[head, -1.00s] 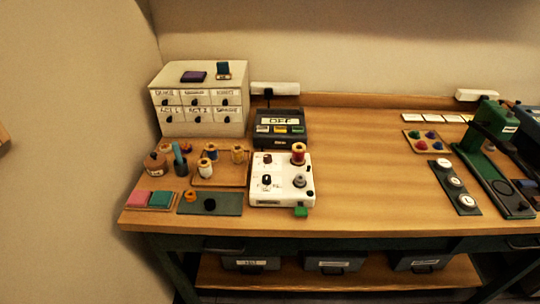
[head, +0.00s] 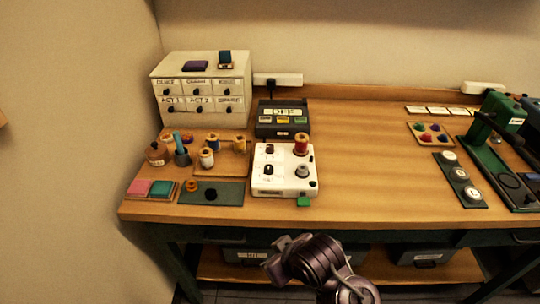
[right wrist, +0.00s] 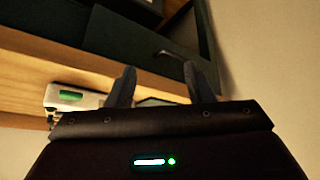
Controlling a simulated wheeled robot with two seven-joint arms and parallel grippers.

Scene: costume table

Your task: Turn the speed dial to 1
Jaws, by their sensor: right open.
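The white machine (head: 262,184) stands on the left half of the wooden table, with a red spool (head: 301,144) on top and a green tab at its front right. Its face carries two dark knobs, an upper one (head: 269,149) and a lower one (head: 268,170); their markings are too small to read. The machine's edge and green tab also show in the right wrist view (right wrist: 70,96). My right gripper (right wrist: 160,80) is open and empty, apart from the machine. In the head view my right arm is in front of the table, below the machine. My left gripper is not in view.
A dark box with a display (head: 283,120) stands behind the machine. A white drawer cabinet (head: 203,88) is at the back left. A green mat (head: 225,192) and thread spools lie left of the machine. The middle of the table (head: 370,165) is clear.

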